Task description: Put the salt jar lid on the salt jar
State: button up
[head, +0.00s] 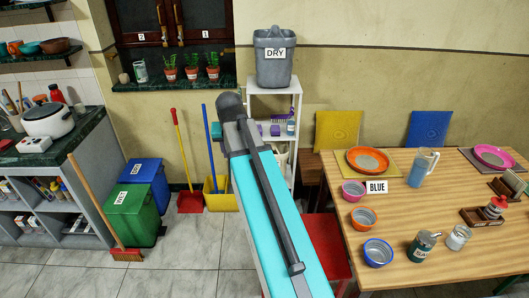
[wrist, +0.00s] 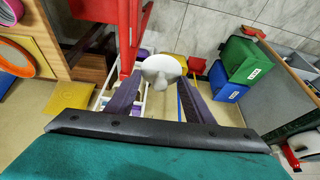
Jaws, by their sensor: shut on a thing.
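My gripper (wrist: 160,84) is shut on a pale, round lid (wrist: 161,68), seen between the two dark fingers in the wrist view; I take it for the salt jar lid. The gripper is held up in the air, away from the table. In the head view my arm hides the fingers and the lid. A small glass jar with pale contents (head: 458,239) stands upright near the right front of the table, right of the dark teal TEA canister (head: 422,246). It seems to be the salt jar, but its label is too small to read.
A white shelf (head: 293,105) is behind my arm.

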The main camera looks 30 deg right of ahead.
jog(key=a+r+n+y, duration=0.1)
jog(key=a+r+n, duration=0.1)
jog(key=a, duration=0.8)
jog(key=w+a+r+n+y, duration=0.1)
jog(key=a+n, duration=0.3)
jog(key=a, duration=0.6)
jog(key=shift+w+a+r, duration=0.25)
jog(key=shift+a+r, duration=0.05)
jog(key=shift+r, duration=0.45)
